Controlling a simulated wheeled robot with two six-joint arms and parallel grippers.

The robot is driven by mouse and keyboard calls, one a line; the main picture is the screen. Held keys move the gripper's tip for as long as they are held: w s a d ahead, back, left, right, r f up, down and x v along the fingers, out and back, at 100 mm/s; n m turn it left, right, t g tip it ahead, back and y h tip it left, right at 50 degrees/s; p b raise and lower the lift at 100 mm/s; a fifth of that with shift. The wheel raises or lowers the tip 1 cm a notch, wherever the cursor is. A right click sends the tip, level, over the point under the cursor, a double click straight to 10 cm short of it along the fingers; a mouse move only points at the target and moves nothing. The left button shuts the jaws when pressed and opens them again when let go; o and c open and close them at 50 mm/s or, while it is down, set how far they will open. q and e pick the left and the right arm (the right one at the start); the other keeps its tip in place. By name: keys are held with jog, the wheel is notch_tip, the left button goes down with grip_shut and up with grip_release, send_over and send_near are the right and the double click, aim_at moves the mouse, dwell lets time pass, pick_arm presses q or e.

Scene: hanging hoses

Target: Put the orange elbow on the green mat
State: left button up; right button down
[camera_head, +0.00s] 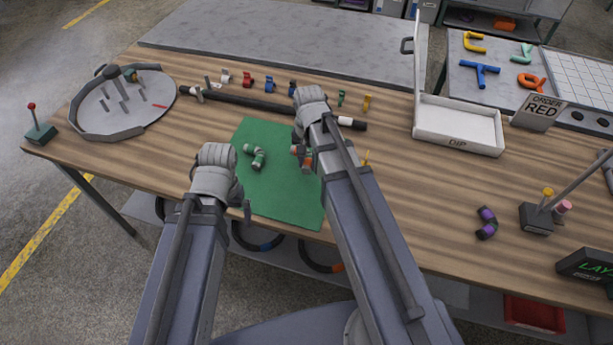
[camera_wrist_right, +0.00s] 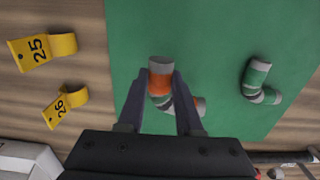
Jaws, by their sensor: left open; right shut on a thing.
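The orange elbow (camera_wrist_right: 160,82), grey with orange bands, is between the fingers of my right gripper (camera_wrist_right: 157,98) in the right wrist view. It is over the green mat (camera_wrist_right: 212,30); I cannot tell whether it touches the mat. In the head view the elbow (camera_head: 308,163) is partly hidden by my right arm, above the right part of the mat (camera_head: 274,196). My right gripper is shut on it. A green-banded elbow (camera_head: 256,158) lies on the mat to its left. My left gripper (camera_head: 244,208) is open by the mat's left edge, mostly hidden by its wrist.
A dark hose (camera_head: 250,103) lies behind the mat. Yellow tags (camera_wrist_right: 62,46) stand beside the mat. A purple-banded elbow (camera_head: 486,223) lies at the right. A white DIP tray (camera_head: 455,139) stands at the back right. The mat's front part is clear.

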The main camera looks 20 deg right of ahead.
aim_at(308, 177)
jog(key=shift+f, duration=0.2)
notch_tip(308, 177, down, 4)
jog(key=b, duration=0.3)
jog(key=shift+r+b, duration=0.15)
jog(key=shift+b, duration=0.15)
jog(key=shift+f, duration=0.2)
jog(key=c, duration=0.6)
grip_release()
jog(key=shift+r, duration=0.1)
notch_tip(308, 177, up, 12)
jog(key=p, duration=1.2)
jog(key=shift+r, duration=0.2)
jog(key=s+a+n, duration=0.5)
jog(key=s+a, duration=0.1)
jog(key=s+a+n+h, duration=0.1)
jog(key=s+a+n, duration=0.4)
jog(key=a, duration=0.1)
jog(key=shift+s+a+n, duration=0.1)
jog(key=shift+s+n, duration=0.2)
jog(key=shift+s, duration=0.1)
